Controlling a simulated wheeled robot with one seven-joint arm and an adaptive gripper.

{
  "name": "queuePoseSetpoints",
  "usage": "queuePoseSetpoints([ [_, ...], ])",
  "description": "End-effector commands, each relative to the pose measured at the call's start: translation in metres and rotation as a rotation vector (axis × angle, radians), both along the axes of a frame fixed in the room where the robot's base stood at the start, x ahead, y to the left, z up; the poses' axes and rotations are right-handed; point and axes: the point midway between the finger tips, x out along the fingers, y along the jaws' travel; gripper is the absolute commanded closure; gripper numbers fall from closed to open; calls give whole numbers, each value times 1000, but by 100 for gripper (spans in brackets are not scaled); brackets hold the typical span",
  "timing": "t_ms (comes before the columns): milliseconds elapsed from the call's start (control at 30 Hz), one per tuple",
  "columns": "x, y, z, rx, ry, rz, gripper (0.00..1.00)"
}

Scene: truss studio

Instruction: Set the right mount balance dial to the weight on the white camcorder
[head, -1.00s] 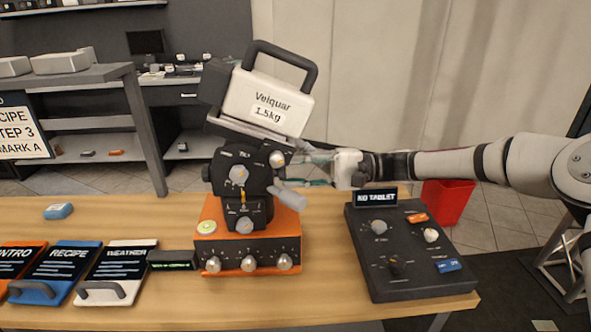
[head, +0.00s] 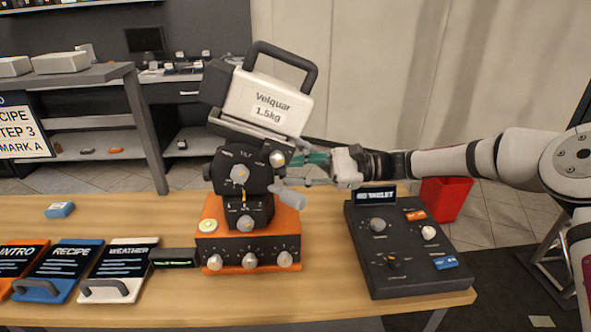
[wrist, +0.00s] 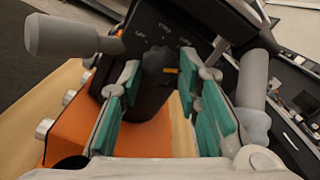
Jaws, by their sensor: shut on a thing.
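A white camcorder (head: 268,95) labelled "Velquar 1.5kg" sits tilted on the dark mount head (head: 228,172), above an orange base (head: 205,250). My gripper (head: 292,166) reaches in from the right to the mount's right side. In the wrist view, its green-padded fingers (wrist: 160,80) are on either side of a dark round dial (wrist: 157,62), shut on it. The dial has an orange mark and small white lettering around it, too blurred to read. In the head view the dial is hidden by the mount and my gripper.
Grey handles (head: 288,196) stick out close to my gripper. A black control panel (head: 415,275) with knobs and a small display stands right on the table. Intro, Recipe (head: 66,265) and Weather slates lie left. A red bin (head: 443,200) stands behind.

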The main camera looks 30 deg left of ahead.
Motion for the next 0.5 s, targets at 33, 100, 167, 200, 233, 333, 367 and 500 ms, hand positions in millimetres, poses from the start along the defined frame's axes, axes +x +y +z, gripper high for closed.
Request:
queuePoseSetpoints([
  [33,0,0,-1,-11,14,-1,97],
  [100,0,0,-1,-22,32,-1,97],
  [167,0,0,-1,-28,43,-1,97],
  [200,0,0,-1,-32,48,-1,97],
  [233,0,-1,-1,-34,52,-1,97],
  [333,0,-1,-1,-39,60,-1,97],
  [367,0,-1,-1,-40,61,-1,97],
  [500,0,-1,-2,-41,63,-1,97],
])
